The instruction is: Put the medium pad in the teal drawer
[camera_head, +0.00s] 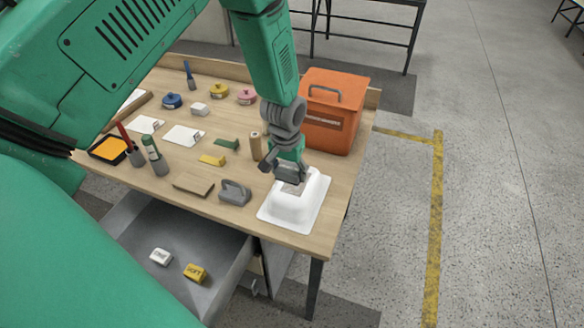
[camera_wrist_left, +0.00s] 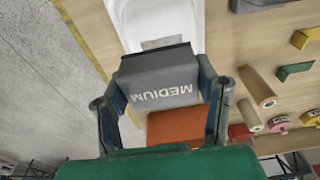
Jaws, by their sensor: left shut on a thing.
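The medium pad, a grey block marked MEDIUM (camera_wrist_left: 165,85), is between the fingers of my left gripper (camera_wrist_left: 160,108). In the head view my left gripper (camera_head: 288,172) is shut on it, just above the white tub shell (camera_head: 290,212) at the table's front right. A greyish patch (camera_wrist_left: 163,42) on the shell shows beside the pad; whether the pad touches it I cannot tell. An open drawer (camera_head: 215,297) under the table looks grey inside; its front is hidden and I see no teal. My right gripper is not in view.
The drawer holds a white pad (camera_head: 161,257) and a yellow pad (camera_head: 195,272), with bare floor between. A grey handled block (camera_head: 235,192) and a brown board (camera_head: 193,184) lie left of the shell. An orange box (camera_head: 335,110) stands behind my gripper.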

